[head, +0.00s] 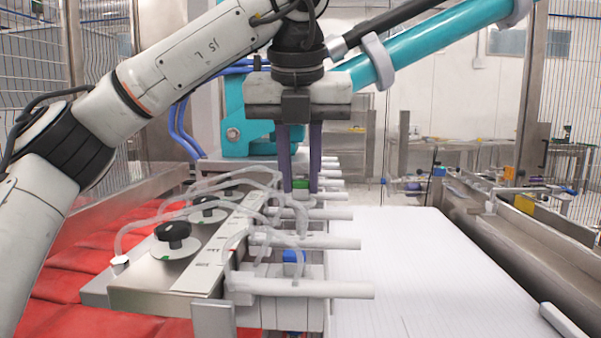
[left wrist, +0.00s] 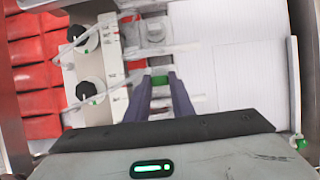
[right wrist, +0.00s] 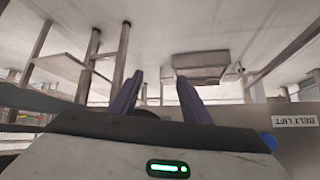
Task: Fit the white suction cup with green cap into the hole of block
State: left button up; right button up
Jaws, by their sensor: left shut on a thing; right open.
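My left gripper (head: 300,190) comes down from above with its purple fingers shut on the white suction cup with green cap. The green cap (head: 301,183) shows between the fingertips, also in the left wrist view (left wrist: 160,80). The cup's white lower part is small and hard to separate from the white parts and tubes behind it. The cup is at the row of blocks (head: 292,312) with white rods. I cannot tell whether it touches a block, and the hole is hidden. My right gripper (right wrist: 160,100) is open and empty in the right wrist view, and is out of the head view.
A blue cap (head: 294,256) sits among the nearer blocks. Clear hoses (head: 140,222) arch over a metal plate with black knobs (head: 172,232). Red bags (head: 75,262) lie at left. A clear white surface (head: 420,265) lies at right.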

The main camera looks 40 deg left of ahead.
aim_at(300, 195)
pick_arm(q)
jog(key=shift+f, duration=0.2)
jog(key=shift+f+b, duration=1.2)
jog(key=shift+f, duration=0.25)
jog(key=shift+f+b, duration=1)
jog(key=shift+f, duration=0.2)
jog(key=o, duration=0.9)
